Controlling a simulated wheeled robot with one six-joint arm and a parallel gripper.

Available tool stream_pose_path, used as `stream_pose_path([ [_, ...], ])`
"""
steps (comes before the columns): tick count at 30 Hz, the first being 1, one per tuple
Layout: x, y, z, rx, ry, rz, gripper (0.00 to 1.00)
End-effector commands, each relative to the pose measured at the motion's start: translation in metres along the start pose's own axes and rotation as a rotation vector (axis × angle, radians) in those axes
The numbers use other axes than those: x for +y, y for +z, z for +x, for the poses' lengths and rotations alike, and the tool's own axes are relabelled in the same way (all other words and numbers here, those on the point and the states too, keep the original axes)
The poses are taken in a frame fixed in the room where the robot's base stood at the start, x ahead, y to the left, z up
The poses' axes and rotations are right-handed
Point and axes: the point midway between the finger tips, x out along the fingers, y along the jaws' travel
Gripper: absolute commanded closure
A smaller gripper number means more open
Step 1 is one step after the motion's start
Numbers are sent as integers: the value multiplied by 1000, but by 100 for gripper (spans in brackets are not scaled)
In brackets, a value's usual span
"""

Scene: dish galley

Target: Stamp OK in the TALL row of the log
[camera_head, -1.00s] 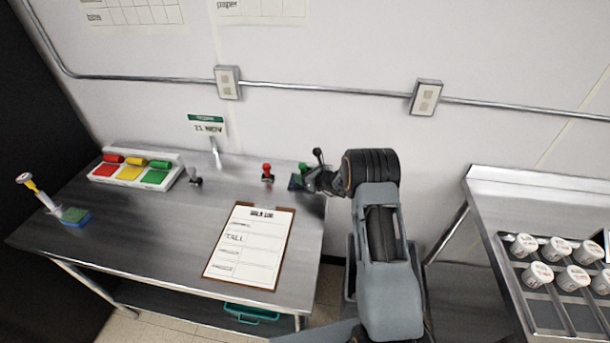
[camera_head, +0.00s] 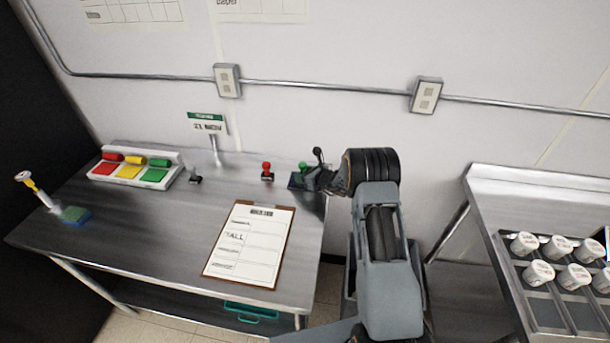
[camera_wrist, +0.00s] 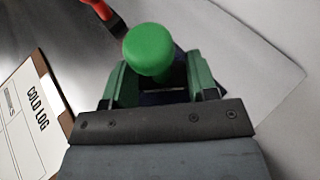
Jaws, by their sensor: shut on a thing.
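The log is a clipboard (camera_head: 250,243) on the metal table, with a sheet whose TALL row (camera_head: 236,236) is readable in the head view. The wrist view shows its heading, COLD LOG (camera_wrist: 37,122), at the left. My gripper (camera_head: 308,176) is at the table's back right, beyond the log. It is shut on a green-topped stamp (camera_wrist: 150,52), whose green knob shows between the fingers in the wrist view. A dark pad (camera_head: 294,181) lies at the stamp's base; whether they touch is unclear. A red stamp (camera_head: 267,171) stands upright just left of the gripper.
A rack with red, yellow and green pads (camera_head: 137,170) stands at the table's back left. A dark stamp (camera_head: 193,176) and a date sign (camera_head: 207,122) stand near the back.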

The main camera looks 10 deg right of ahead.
Motion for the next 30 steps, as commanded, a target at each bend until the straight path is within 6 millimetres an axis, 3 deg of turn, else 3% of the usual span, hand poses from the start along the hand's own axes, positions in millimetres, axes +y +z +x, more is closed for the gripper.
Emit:
stream_pose_path([
  [30,0,-7,2,2,0,1,65],
])
